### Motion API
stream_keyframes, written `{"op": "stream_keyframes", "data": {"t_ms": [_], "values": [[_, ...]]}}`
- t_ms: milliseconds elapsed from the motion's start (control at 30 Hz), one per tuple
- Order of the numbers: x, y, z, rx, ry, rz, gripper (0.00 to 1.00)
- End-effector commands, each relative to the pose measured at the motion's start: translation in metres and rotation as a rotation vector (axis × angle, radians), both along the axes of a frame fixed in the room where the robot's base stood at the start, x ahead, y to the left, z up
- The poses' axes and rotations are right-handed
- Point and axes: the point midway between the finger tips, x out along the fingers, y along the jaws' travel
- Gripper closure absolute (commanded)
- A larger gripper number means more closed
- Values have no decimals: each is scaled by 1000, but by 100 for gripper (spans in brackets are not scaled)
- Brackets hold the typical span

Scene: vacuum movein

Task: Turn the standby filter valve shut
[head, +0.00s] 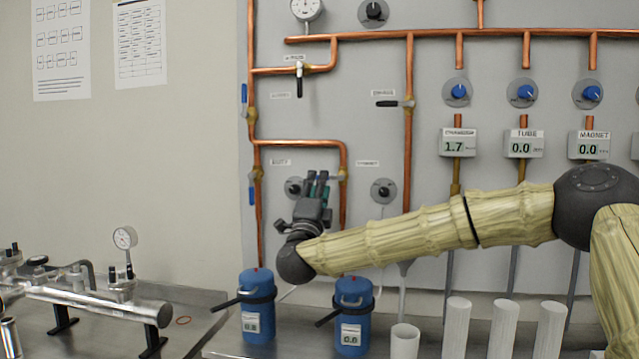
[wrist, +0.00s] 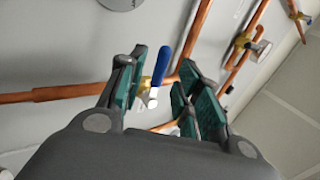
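My gripper (head: 318,180) is raised in front of the wall panel at the right branch of the lower left copper pipe loop. Its green-padded fingers stand apart in the wrist view (wrist: 172,92), with nothing gripped. A blue valve handle (wrist: 161,65) shows between the fingers there, lying across a copper pipe; I cannot tell whether a finger touches it. In the head view, the valve on that right branch (head: 342,174) is mostly hidden behind my gripper. The left branch has another valve with an upright blue handle (head: 251,190). The small labels nearby are hard to read.
Two blue canisters (head: 257,308) (head: 354,318) stand on the bench below my gripper. Several white cylinders (head: 456,328) stand to their right. Round knobs (head: 384,191) sit on the panel beside the pipes. Metal pipework with a gauge (head: 124,238) is at the left.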

Motion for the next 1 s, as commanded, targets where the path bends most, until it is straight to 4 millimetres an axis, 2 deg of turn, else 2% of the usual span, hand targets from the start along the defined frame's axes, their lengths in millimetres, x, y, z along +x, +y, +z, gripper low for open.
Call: {"op": "stream_keyframes", "data": {"t_ms": [300, 500, 700, 1000], "values": [[-47, 14, -33, -2, 3, 2, 66], [-68, 19, -48, -1, 2, 2, 66], [-78, 21, -55, 0, 1, 0, 66], [-79, 21, -55, 0, 1, 0, 66]]}}
